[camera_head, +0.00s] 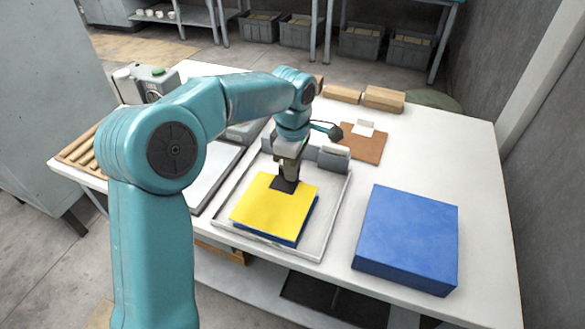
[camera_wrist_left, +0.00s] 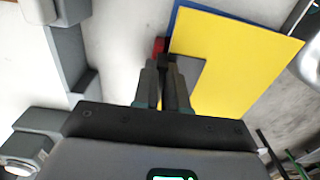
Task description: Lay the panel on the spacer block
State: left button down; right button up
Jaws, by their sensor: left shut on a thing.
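The yellow panel (camera_head: 268,207) is a flat square over a blue piece (camera_head: 314,214) that shows along its right and front edges, inside a white tray (camera_head: 330,238). I cannot tell how thick that blue piece is. A dark grey patch (camera_head: 284,185) is at the panel's far edge. My left gripper (camera_head: 287,177) points down there, shut on the panel's edge at that patch. In the left wrist view, the fingers (camera_wrist_left: 165,85) meet beside the yellow panel (camera_wrist_left: 230,60). A large blue block (camera_head: 410,228) stands on the table to the right of the tray. My right gripper is not in view.
Grey fixtures (camera_head: 335,157) stand along the tray's far end. A brown board (camera_head: 365,146) and wooden blocks (camera_head: 384,98) lie farther back. Wooden rods (camera_head: 82,145) are at the left. The table right of the blue block is clear.

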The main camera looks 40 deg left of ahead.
pick_arm(q)
jog(key=shift+r, duration=0.1)
jog(key=c, duration=1.2)
grip_release()
notch_tip(320, 180, up, 12)
jog(key=p, duration=0.2)
jog(key=shift+p, duration=0.3)
